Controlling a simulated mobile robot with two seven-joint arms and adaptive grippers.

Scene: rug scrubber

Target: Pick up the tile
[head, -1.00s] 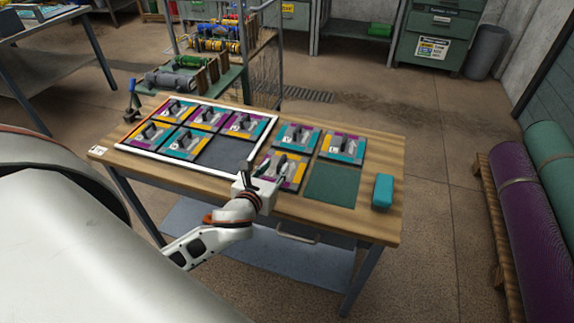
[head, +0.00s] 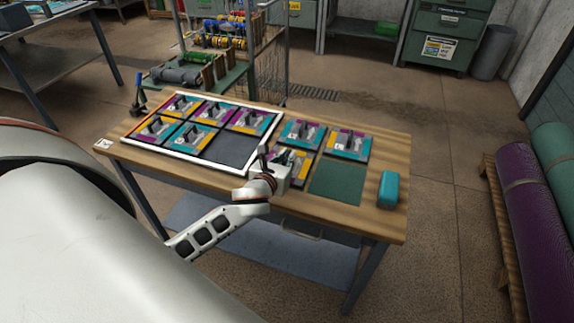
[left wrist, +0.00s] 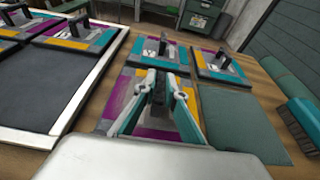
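A square tile (left wrist: 155,133) in purple, yellow and teal, with a dark upright handle (left wrist: 158,92), lies on the wooden table. In the head view the tile (head: 303,166) is partly covered by my left gripper (head: 277,160). In the left wrist view my left gripper (left wrist: 163,80) is over the tile, its two fingers apart on either side of the handle. Whether they touch the handle is not clear. My right gripper is in neither view.
Two similar tiles (head: 348,144) lie behind, and a dark green square (head: 337,181) lies to the right. A teal brush (head: 389,189) lies near the table's right end. A white-edged frame (head: 190,152) on the left holds several tiles and one bare dark space (head: 231,149).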

